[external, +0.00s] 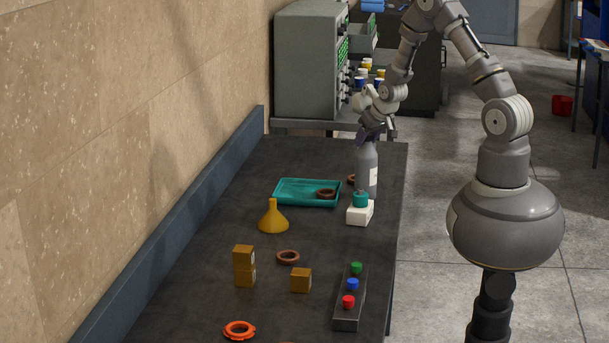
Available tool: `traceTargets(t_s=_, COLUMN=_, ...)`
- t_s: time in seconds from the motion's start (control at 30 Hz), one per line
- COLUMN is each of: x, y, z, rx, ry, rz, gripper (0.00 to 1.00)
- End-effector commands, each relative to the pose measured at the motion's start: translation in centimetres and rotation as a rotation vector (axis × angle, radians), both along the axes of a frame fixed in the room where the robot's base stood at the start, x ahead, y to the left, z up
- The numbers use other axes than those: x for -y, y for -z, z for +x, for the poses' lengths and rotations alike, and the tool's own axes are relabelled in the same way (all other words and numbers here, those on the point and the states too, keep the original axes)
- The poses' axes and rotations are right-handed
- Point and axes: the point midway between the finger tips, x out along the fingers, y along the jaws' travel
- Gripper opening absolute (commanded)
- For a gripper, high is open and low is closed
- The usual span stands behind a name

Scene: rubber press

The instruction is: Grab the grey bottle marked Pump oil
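A grey bottle (366,168) with a pale label on its right side stands upright near the far right part of the dark table. The label is too small to read. My gripper (372,136) is pointed down at the bottle's top, and its fingers overlap the neck in this view. I cannot tell whether the fingers are shut on the neck or only around it. The cap and neck are mostly hidden by the gripper.
A white block with a teal top (360,212) stands close in front of the bottle. A teal tray (290,196) with a brown ring lies to the left. A yellow funnel (272,219), wooden cubes (301,281) and a button box (347,311) stand nearer. The table (205,285) has clear patches.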

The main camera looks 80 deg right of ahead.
Motion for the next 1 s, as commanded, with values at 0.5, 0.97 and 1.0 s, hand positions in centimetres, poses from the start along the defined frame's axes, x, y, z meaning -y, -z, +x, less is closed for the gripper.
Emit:
traceTargets(t_s=0.5, x=0.0, y=0.0, z=0.0, rx=0.001, ry=0.000, rz=-0.001, gripper=0.00)
traceTargets(t_s=0.97, x=0.0, y=-6.6, z=0.1, rx=0.005, ry=-0.001, rz=-0.004, gripper=0.00)
traceTargets(t_s=1.0, x=0.0, y=-7.4, z=0.1, rx=0.004, ry=-0.001, rz=-0.003, gripper=0.00)
